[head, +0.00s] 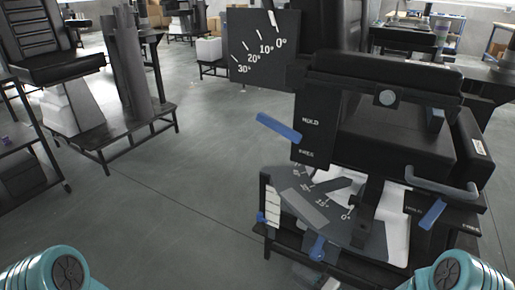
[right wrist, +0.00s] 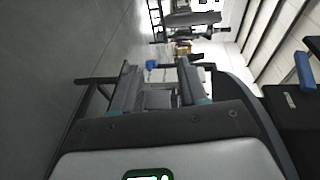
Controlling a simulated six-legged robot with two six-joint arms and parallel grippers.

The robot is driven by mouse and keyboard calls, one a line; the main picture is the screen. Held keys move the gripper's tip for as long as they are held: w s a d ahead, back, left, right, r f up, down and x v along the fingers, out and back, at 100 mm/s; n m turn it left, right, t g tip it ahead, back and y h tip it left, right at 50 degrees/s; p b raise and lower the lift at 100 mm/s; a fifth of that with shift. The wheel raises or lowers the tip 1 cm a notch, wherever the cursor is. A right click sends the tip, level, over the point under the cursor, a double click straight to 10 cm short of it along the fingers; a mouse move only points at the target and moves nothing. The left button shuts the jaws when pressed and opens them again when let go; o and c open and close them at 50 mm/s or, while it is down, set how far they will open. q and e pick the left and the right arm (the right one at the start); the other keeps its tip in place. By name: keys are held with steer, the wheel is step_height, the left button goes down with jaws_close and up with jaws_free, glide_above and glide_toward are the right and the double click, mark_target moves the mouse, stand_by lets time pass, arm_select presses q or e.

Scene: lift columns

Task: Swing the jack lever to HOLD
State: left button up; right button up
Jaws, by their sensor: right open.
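A blue lever (head: 278,128) sticks out to the left of a black upright plate (head: 318,128) on the column's seat unit. The plate reads HOLD in its upper part, with a second, hard-to-read word near its bottom. The lever tilts up to the left. A second blue lever (head: 432,213) stands tilted at a smaller labelled plate at the right. My right gripper (right wrist: 156,78) is open in the right wrist view, its fingers apart and nothing gripped. A small blue part (right wrist: 151,65) shows beyond the fingertips; I cannot tell which lever it is. My left gripper is not in view.
A black angle dial (head: 265,55) marked 0° to 30° hangs above. A lower angle plate (head: 305,200) has a blue knob (head: 318,249) at its front edge. A grey looped handle (head: 440,186) juts at the right. The floor at the left is open, with another column stand (head: 100,125) beyond.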

steer(key=s+a+f+n+g+h, duration=0.1)
steer(key=s+f+n+g+h, duration=0.4)
steer(key=s, duration=0.7)
steer(key=s+a+f+n+g+h, duration=0.1)
steer(key=s+f+g+h, duration=0.2)
steer(key=s+f+g, duration=0.65)
step_height(320, 180, up, 33)
steer(key=s+t+p, duration=0.2)
steer(key=t+p, duration=0.1)
steer(key=p, duration=2.7)
steer(key=shift+s+a+n, duration=0.15)
steer(key=shift+s+n, duration=0.15)
steer(key=shift+s, duration=0.1)
steer(key=shift+f, duration=0.15)
